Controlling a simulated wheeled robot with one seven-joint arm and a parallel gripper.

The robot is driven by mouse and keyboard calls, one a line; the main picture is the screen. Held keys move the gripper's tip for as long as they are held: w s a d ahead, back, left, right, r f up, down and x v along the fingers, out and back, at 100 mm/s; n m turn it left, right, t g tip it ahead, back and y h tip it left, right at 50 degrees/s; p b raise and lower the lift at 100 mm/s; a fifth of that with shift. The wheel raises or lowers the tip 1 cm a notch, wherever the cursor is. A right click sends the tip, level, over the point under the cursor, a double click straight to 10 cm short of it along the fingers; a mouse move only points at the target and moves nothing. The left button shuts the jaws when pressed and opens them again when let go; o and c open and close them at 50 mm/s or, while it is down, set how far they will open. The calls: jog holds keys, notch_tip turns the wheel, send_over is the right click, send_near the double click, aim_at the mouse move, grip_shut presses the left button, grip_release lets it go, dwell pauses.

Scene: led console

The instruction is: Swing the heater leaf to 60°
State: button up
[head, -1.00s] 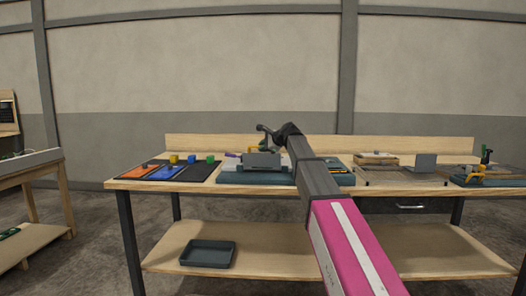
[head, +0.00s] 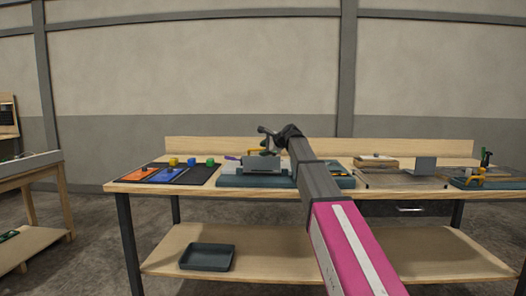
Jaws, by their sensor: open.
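A grey plate (head: 260,163), which looks like the heater leaf, stands on the dark teal base (head: 229,180) in the middle of the bench. Its exact angle cannot be read from here. My gripper (head: 268,145) is at the end of my arm, just above and behind the plate's upper edge. It is open, but the fingers are small, and I cannot tell whether they touch the plate.
A dark mat (head: 195,177) with coloured blocks lies to the left. A dark tray (head: 207,257) sits on the lower shelf.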

jog(key=v, duration=1)
jog(key=s+r, duration=0.7)
jog(key=s, duration=0.2)
jog(key=shift+a, duration=0.15)
dwell(0.5)
jog(key=s+d+f+n+g+h, duration=0.1)
jog(key=s+d+f+n+h, duration=0.1)
jog(key=f, duration=1)
jog(key=s+d+f+n+g+h, duration=0.1)
jog(key=d+f+n, duration=0.1)
jog(key=f, duration=1)
jog(key=s+d+f+n+g+h, duration=0.1)
jog(key=s+d+f+n+h, duration=0.15)
jog(key=f, duration=0.85)
jog(key=s+d+f+n+g+h, duration=0.1)
jog(key=s+d+f+n, duration=0.1)
jog(key=s+f, duration=0.4)
jog(key=s+d+f+n+g+h, duration=0.1)
jog(key=s+d+f+n+g, duration=0.1)
jog(key=s+f, duration=0.5)
jog(key=s+d+f+n+g+h, duration=0.1)
jog(key=s+f, duration=0.5)
jog(key=f, duration=0.9)
jog(key=d+n+h, duration=0.1)
jog(key=d+n, duration=0.1)
jog(key=d, duration=0.1)
jog(key=shift+s+d+n+g, duration=0.3)
jog(key=shift+n+g, duration=0.05)
jog(key=shift+g, duration=0.05)
